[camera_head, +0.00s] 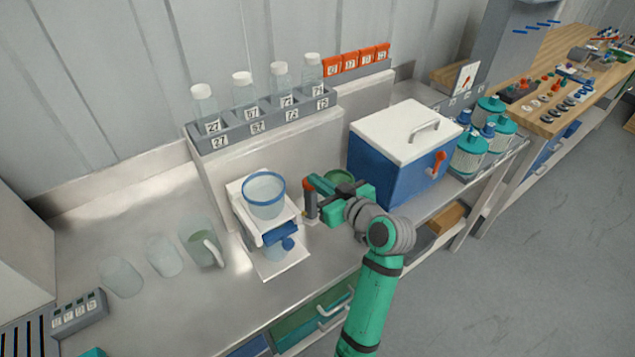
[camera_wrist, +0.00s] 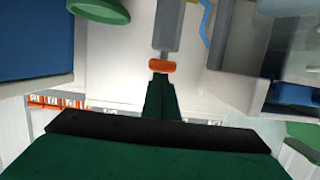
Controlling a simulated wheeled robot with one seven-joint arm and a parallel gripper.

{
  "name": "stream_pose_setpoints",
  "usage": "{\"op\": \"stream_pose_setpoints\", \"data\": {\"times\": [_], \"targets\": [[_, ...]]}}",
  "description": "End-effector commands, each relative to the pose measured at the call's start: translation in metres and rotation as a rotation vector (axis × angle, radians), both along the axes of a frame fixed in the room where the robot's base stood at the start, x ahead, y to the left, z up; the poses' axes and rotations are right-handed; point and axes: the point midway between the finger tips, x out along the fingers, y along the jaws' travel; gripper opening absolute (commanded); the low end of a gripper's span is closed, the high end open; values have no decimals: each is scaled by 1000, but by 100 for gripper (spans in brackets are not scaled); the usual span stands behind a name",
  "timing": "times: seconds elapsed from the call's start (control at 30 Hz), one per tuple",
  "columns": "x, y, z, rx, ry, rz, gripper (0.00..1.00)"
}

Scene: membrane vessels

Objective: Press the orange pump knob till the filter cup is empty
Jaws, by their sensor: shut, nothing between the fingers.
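The filter cup (camera_head: 264,208) is clear with a blue rim and stands on a white stand with a blue valve. Its contents look pale; I cannot tell the liquid level. The orange pump knob (camera_head: 309,183) tops a grey post right of the cup. In the wrist view the orange knob (camera_wrist: 162,66) sits at the end of the grey pump body (camera_wrist: 168,30). My gripper (camera_head: 319,188) is shut and empty, with its fingertips (camera_wrist: 160,78) right at the knob. I cannot tell whether they touch or how far the knob is down.
A blue box with a white lid (camera_head: 405,130) stands close to the right of my gripper. A green round dish (camera_head: 339,176) is behind it. A rack of capped bottles (camera_head: 265,129) stands at the back. Clear beakers and a jug (camera_head: 204,243) stand left on the bench.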

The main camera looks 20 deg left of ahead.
Motion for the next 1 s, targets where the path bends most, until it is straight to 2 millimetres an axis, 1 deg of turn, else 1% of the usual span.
{"op": "stream_pose_setpoints", "data": {"times": [0.17,0.2,0.4,0.63,0.8,1.0], "targets": [[0,1,34,1,-11,0,0],[-4,-6,37,3,-9,-4,0],[-30,-39,46,4,-10,-4,0],[-51,-67,56,5,-10,-3,0],[-58,-75,59,6,-10,-2,0],[-60,-78,59,5,-10,-3,0]]}}
